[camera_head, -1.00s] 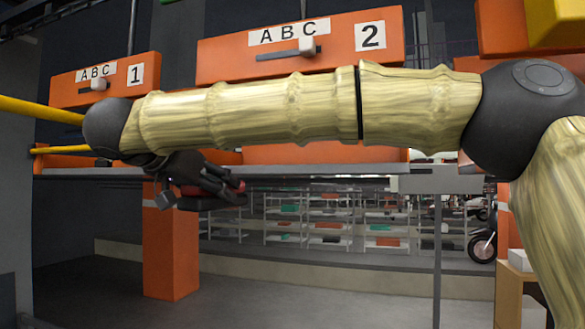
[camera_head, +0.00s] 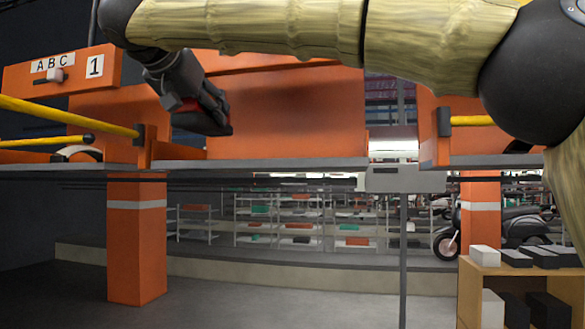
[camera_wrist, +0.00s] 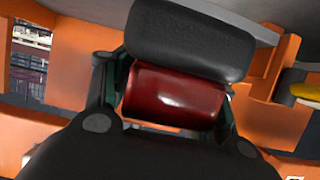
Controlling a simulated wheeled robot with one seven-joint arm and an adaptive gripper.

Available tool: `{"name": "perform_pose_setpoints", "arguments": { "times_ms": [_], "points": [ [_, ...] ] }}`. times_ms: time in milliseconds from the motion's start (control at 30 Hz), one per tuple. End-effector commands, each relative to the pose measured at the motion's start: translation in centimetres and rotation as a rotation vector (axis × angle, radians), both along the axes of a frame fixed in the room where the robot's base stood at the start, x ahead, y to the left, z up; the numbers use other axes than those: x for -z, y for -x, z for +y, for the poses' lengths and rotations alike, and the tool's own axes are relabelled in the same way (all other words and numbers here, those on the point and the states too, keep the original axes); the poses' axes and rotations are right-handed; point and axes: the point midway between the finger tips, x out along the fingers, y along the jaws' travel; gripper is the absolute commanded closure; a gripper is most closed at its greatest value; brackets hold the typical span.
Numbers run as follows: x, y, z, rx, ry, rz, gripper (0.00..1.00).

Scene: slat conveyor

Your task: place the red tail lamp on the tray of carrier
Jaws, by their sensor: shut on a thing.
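The red tail lamp (camera_wrist: 175,95) is gripped between the fingers of my gripper (camera_wrist: 178,85) in the wrist view. A black finger pad covers its upper side. In the head view my gripper (camera_head: 208,112) points down and right, with a bit of the red lamp (camera_head: 186,105) showing. It is in front of a tall orange carrier panel (camera_head: 290,110), above the grey tray edge (camera_head: 265,165). The gap between lamp and tray cannot be judged. The panel's upper part is hidden behind my arm.
Another orange carrier with a sign marked ABC and 1 (camera_head: 62,68) stands at left. A yellow bar (camera_head: 65,115) reaches towards an orange post (camera_head: 143,140) left of my gripper. Another yellow bar (camera_head: 470,120) is at right. A wooden shelf (camera_head: 520,270) stands at lower right.

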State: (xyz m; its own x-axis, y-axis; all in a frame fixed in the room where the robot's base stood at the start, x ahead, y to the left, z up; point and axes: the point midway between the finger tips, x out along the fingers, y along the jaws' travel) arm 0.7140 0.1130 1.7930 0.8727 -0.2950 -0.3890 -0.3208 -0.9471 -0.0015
Motion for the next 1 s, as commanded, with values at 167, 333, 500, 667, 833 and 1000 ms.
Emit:
{"name": "perform_pose_setpoints", "arguments": {
  "times_ms": [167, 333, 500, 667, 833, 1000],
  "points": [
    [-0.2, -1.4, -1.0, -0.016, -0.001, 0.001, 0.75],
    [0.1, -3.7, -3.6, -0.013, -0.001, 0.002, 0.75],
    [0.5, -6.0, -6.1, -0.012, 0.0, 0.002, 0.75],
    [0.7, -8.2, -8.5, -0.013, -0.002, 0.002, 0.75],
    [1.1, -10.2, -10.5, -0.013, -0.001, 0.001, 0.75],
    [1.4, -11.0, -11.4, -0.013, 0.0, -0.001, 0.75]
  ]
}}
